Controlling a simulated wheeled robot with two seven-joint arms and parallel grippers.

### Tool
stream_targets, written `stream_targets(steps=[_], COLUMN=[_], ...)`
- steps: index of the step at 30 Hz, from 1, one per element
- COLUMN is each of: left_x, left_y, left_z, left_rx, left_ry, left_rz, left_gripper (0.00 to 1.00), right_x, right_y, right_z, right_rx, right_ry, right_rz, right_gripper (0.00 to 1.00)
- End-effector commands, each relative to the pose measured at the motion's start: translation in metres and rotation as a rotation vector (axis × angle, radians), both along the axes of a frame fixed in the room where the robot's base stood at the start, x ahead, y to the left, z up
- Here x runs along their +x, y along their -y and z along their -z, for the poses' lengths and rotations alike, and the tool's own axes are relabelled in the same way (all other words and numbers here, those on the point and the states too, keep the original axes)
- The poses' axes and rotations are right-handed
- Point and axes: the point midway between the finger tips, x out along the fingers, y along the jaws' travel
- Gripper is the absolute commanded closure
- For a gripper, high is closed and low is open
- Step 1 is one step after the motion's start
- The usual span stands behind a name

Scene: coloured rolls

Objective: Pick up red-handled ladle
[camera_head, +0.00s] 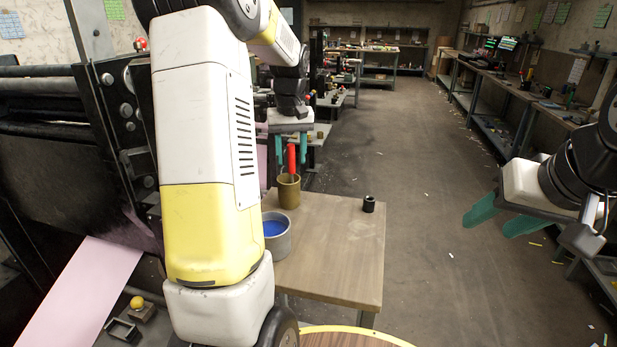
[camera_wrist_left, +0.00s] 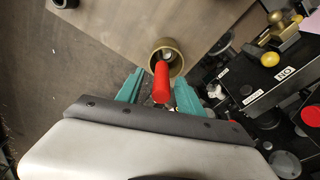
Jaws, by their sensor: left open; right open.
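The red-handled ladle (camera_head: 292,160) stands upright in a brass-coloured cup (camera_head: 289,193) at the back left of a small wooden table (camera_head: 340,235). My left gripper (camera_head: 291,149) is open above the cup, its teal fingers around the red handle. In the left wrist view the red handle (camera_wrist_left: 161,82) lies between the two open fingers (camera_wrist_left: 158,90), apart from both. The ladle's lower end is inside the cup (camera_wrist_left: 177,60) and mostly hidden. My right gripper (camera_head: 497,217) is open and empty at the right, over the floor.
A grey pot with blue contents (camera_head: 277,236) stands in front of the cup, partly behind my left arm. A small black cylinder (camera_head: 369,204) stands at the table's back right. A dark machine with a pink sheet (camera_head: 85,292) is at the left.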

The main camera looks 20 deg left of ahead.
Motion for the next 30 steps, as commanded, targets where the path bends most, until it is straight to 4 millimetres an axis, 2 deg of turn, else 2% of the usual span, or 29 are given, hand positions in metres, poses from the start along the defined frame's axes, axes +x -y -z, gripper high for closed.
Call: stream_targets(steps=[3,9,15,16,26,30], left_x=[0.001,0.001,0.001,0.001,0.001,0.002], left_y=[0.000,0.000,0.000,0.000,0.000,0.000], left_z=[0.006,0.006,0.006,0.006,0.004,-0.010], left_rx=[0.000,0.000,0.000,0.000,0.000,0.000], left_ry=[0.000,0.001,0.001,0.001,0.002,0.005], left_rz=[0.000,0.000,0.000,0.000,0.000,0.000], left_gripper=[0.56,0.58,0.97,1.00,1.00,1.00], right_x=[0.000,0.000,0.000,0.000,0.000,0.000], right_y=[0.000,0.000,0.000,0.000,0.000,0.000], right_z=[0.000,0.000,0.000,0.000,0.000,0.000], right_rx=[0.000,0.000,0.000,0.000,0.000,0.000], right_ry=[0.000,0.000,0.000,0.000,0.000,0.000], right_rz=[0.000,0.000,0.000,0.000,0.000,0.000], right_gripper=[0.51,0.51,0.51,0.51,0.51,0.51])
